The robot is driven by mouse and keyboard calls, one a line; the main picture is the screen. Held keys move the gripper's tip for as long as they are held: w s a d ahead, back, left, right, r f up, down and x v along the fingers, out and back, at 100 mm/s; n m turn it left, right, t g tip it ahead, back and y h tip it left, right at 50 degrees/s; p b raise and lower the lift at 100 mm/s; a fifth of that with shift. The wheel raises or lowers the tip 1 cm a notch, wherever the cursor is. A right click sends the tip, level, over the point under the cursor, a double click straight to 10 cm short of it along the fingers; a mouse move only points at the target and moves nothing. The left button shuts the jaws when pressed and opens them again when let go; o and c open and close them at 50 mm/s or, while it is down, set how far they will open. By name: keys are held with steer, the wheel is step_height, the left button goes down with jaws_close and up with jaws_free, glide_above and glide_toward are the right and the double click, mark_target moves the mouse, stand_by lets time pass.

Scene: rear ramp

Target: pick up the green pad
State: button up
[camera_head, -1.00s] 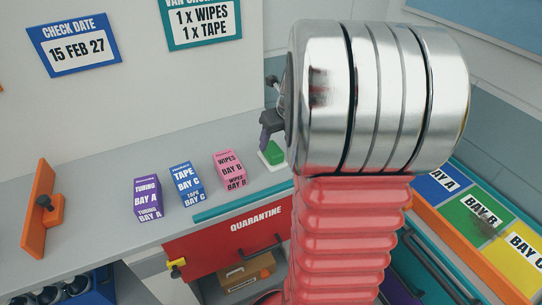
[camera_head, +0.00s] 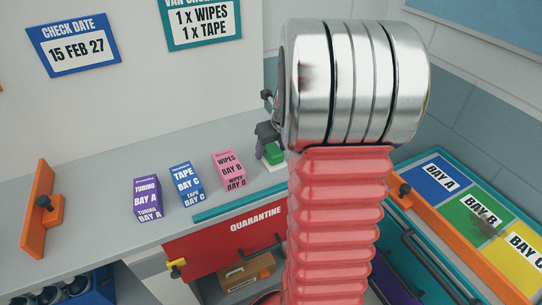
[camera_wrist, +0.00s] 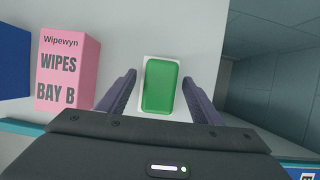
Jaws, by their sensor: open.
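The green pad (camera_wrist: 161,86) lies on a thin white base (camera_wrist: 146,66) on the grey counter. In the wrist view it sits between the two dark fingers of my gripper (camera_wrist: 161,98), which are open with a gap on each side of it. In the head view the green pad (camera_head: 273,154) is partly hidden by my arm, and my gripper (camera_head: 264,140) is small beside it.
The pink wipes box (camera_head: 229,170) stands left of the pad, with the blue tape box (camera_head: 187,184) and purple tubing box (camera_head: 147,198) beyond. A teal strip (camera_head: 235,204) edges the counter above the red quarantine drawer (camera_head: 225,235). Coloured bay panels (camera_head: 480,215) are at right.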

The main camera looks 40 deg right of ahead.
mark_target(272, 148)
steer(key=shift+c, duration=0.4)
steer(key=c, duration=1.1)
step_height(272, 148, up, 10)
steer(key=shift+r, duration=0.1)
stand_by(0.4)
